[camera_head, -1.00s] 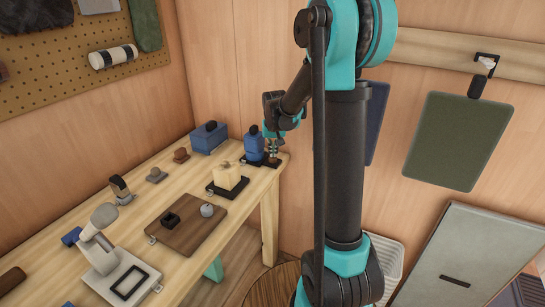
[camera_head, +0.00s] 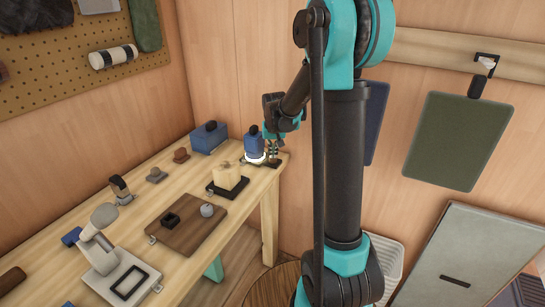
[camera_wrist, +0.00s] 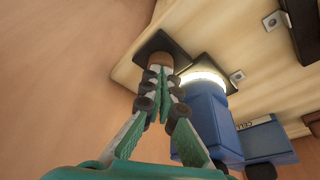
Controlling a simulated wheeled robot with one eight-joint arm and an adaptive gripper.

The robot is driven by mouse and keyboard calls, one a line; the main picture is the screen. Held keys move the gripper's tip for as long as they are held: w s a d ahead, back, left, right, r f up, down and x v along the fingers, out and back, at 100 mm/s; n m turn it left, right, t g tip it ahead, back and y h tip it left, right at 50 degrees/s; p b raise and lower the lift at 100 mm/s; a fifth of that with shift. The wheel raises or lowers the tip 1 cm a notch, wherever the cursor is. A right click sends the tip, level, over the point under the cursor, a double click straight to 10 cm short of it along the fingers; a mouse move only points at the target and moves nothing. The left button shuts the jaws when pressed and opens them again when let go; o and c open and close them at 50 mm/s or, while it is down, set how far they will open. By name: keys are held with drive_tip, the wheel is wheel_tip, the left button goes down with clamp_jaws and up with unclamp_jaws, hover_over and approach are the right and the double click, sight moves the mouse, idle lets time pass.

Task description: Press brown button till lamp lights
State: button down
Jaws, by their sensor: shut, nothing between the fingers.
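The brown button (camera_wrist: 160,59) sits on a dark base plate (camera_wrist: 163,43) near the table's far corner. My gripper (camera_wrist: 159,76) is shut and empty, with its fingertips against the button's top as far as the wrist view shows. In the head view my gripper (camera_head: 272,147) points down over the dark base plate (camera_head: 274,163). The blue lamp (camera_head: 254,146) stands just left of it, and a white ring glows at its foot. The lit ring (camera_wrist: 203,77) also shows in the wrist view, beside my fingers. The button is mostly hidden in the head view.
A cream block on a dark tray (camera_head: 227,178) stands near the lamp. A blue box (camera_head: 208,138) is at the back wall. A brown board (camera_head: 186,227) and a white desk device (camera_head: 110,262) lie nearer. Wooden walls (camera_head: 255,60) close off the corner.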

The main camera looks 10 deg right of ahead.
drive_tip(key=shift+r, duration=2.8)
drive_tip(key=v, duration=1.2)
drive_tip(key=s+d+f, duration=0.2)
drive_tip(key=s+f, duration=0.8)
drive_tip(key=s, duration=0.3)
drive_tip(key=s+d+f+n, duration=0.1)
drive_tip(key=s+d+f, duration=0.1)
drive_tip(key=s+f, duration=0.8)
drive_tip(key=s, duration=0.4)
drive_tip(key=shift+f+t, duration=0.35)
drive_tip(key=shift+t, duration=0.05)
drive_tip(key=shift+d, duration=0.15)
